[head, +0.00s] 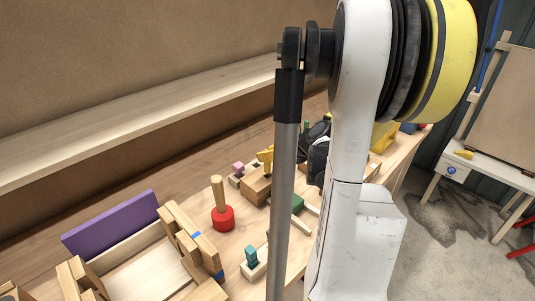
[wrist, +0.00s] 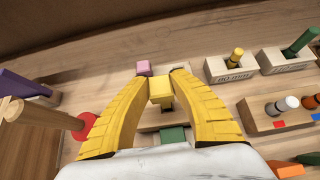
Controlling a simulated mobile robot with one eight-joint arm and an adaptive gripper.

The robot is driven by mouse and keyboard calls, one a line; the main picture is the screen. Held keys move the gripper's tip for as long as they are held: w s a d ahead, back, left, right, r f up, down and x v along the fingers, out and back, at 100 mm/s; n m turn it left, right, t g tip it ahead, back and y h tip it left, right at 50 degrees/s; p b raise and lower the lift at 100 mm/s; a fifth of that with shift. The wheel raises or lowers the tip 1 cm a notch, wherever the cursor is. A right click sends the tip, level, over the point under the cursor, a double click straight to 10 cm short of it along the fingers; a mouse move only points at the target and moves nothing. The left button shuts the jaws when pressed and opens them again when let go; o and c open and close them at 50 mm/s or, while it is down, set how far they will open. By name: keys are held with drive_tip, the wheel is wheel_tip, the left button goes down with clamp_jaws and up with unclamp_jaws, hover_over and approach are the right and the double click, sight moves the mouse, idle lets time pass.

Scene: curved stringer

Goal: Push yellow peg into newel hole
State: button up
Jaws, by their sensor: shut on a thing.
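My gripper (wrist: 160,86) has two ribbed yellow fingers, shut on a squarish yellow piece, which looks like the yellow peg (wrist: 162,90). The peg is between the fingertips, above a light wooden block (wrist: 180,114) with a dark gap or hole just below it. I cannot tell how far the peg is in a hole, or whether it touches the wood. In the head view, yellow fingers (head: 265,157) show just over a wooden block (head: 256,189). My arm hides much of that area.
A red mallet (head: 223,218) stands left of the block. A pink block (wrist: 143,67) and a green block (wrist: 173,135) are close by. Labelled holders (wrist: 230,75) with a yellow-topped and a green peg, and a peg rack (wrist: 280,122), lie to the right. A purple board (head: 110,222) stands left.

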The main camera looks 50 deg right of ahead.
sight(269, 164)
drive_tip(key=shift+f+b, duration=2.05)
drive_tip(key=shift+f, duration=0.25)
drive_tip(key=o, duration=1)
drive_tip(key=shift+r, duration=0.1)
drive_tip(key=shift+s, duration=0.1)
drive_tip(key=v, duration=1.2)
